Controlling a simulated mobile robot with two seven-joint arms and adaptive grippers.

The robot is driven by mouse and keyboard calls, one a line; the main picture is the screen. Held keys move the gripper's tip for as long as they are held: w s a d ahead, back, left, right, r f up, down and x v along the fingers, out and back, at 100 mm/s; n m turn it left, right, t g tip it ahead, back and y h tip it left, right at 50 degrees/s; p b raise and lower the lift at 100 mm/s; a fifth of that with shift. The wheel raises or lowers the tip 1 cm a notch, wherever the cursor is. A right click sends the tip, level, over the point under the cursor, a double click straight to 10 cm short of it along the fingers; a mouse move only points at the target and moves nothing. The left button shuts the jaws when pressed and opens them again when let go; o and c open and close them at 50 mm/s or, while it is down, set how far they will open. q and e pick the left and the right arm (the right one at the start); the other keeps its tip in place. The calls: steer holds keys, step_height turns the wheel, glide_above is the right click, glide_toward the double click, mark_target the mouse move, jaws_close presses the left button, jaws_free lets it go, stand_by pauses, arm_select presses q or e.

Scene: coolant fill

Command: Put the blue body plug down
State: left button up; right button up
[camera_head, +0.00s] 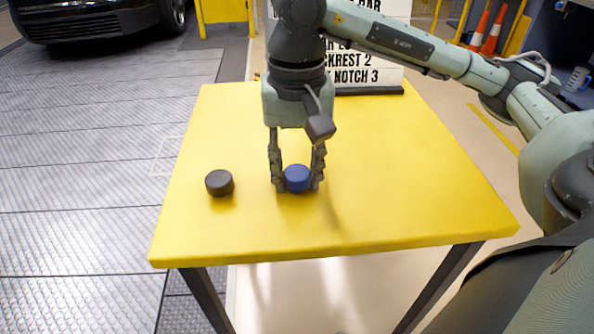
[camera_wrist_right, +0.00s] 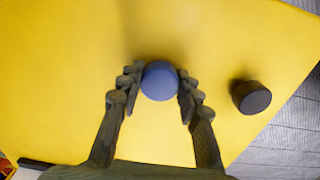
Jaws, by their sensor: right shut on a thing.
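The blue body plug (camera_head: 297,179) is a short round cylinder low over the yellow table (camera_head: 400,190), near its front middle. My right gripper (camera_head: 297,182) points down with its two fingers on either side of the plug, shut on it. In the right wrist view the plug (camera_wrist_right: 160,80) sits between the fingertips (camera_wrist_right: 158,88). I cannot tell for certain whether its underside touches the table. My left gripper is not in view.
A black round plug (camera_head: 219,183) stands on the table to the left of the gripper, also in the right wrist view (camera_wrist_right: 251,96). A lettered sign (camera_head: 365,75) stands at the table's back. The table's right side is clear. A dark car (camera_head: 95,18) is at the far left.

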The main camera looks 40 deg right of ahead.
steer(key=o, duration=0.7)
steer(key=shift+c, duration=0.2)
steer(key=shift+o, duration=1.2)
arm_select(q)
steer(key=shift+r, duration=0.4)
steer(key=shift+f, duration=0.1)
